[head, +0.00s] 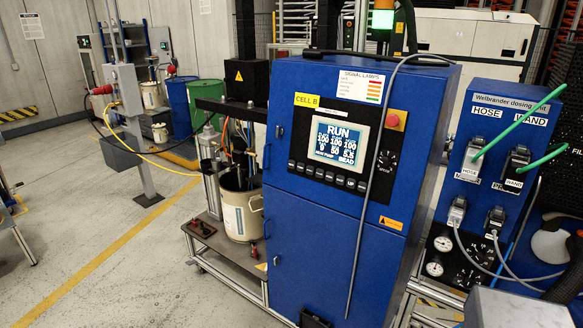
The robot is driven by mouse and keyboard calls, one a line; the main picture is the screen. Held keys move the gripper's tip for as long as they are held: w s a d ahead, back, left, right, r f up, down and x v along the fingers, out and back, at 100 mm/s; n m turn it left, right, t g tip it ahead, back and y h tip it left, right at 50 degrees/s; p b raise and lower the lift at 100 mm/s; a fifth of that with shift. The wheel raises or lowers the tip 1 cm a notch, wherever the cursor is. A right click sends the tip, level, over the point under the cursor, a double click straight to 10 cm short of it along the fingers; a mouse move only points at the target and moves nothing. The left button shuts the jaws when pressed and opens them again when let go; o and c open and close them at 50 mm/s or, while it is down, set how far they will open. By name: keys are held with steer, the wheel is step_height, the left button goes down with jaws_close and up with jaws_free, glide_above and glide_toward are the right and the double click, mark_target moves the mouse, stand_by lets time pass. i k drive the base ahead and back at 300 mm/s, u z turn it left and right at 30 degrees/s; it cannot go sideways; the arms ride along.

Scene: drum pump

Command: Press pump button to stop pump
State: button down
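A blue control cabinet (340,250) labelled "CELL B" stands in the middle of the head view. Its lit screen (338,141) reads "RUN" above rows of numbers; the small text below is hard to read. A row of small dark buttons (327,174) lies under the screen; which one is the pump button cannot be told. A red button (393,120) on a yellow plate sits right of the screen. A drum pump with a cream pail (238,214) stands left of the cabinet. My gripper is not in view.
A signal lamp (383,18) glows green above the cabinet. A grey cable (362,210) hangs across its front. A blue hose panel (503,150) with green hoses stands right. Blue and green drums (205,103) stand behind. The floor (90,215) at left is mostly clear.

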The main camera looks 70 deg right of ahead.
mark_target(301, 166)
steer(key=i, duration=0.9)
steer(key=z, duration=0.05)
